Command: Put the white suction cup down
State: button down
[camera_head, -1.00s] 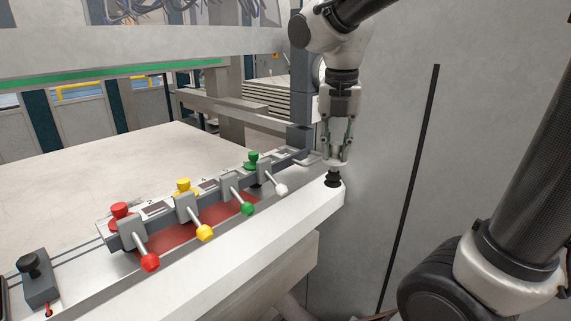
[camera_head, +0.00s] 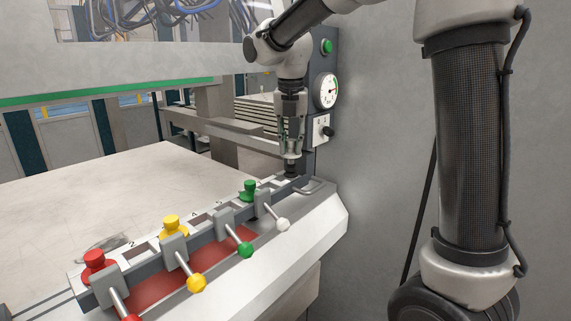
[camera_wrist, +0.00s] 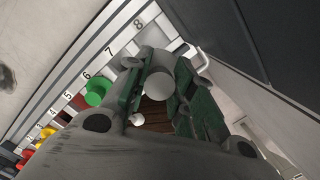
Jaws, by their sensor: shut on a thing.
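My gripper (camera_head: 290,145) points down at the far right end of the numbered rail (camera_head: 222,219). It is shut on the white suction cup (camera_head: 291,157), which is upright with its dark lower end downward. In the wrist view the cup's round white top (camera_wrist: 160,84) sits between the green-grey fingers. The cup is near the high-number end of the rail, beyond the green suction cup (camera_head: 249,190). I cannot tell whether its lower end touches the rail. The numbers 7 and 8 show beside my gripper in the wrist view; the place directly under the cup is hidden.
The yellow suction cup (camera_head: 172,227) and red suction cup (camera_head: 95,263) stand on the rail. Levers with coloured knobs stick out in front, including a white knob (camera_head: 283,225). A bent handle (camera_head: 311,188) and a gauge panel (camera_head: 326,92) are close on the right. The pale table (camera_head: 110,205) lies behind.

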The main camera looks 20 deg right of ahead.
aim_at(286, 166)
notch_tip(286, 166, down, 7)
jog(key=w, duration=0.3)
jog(key=shift+a, duration=0.35)
jog(key=shift+s+f, duration=0.1)
jog(key=shift+f, duration=0.05)
jog(key=shift+f, duration=0.45)
jog(key=c, duration=1.5)
grip_release()
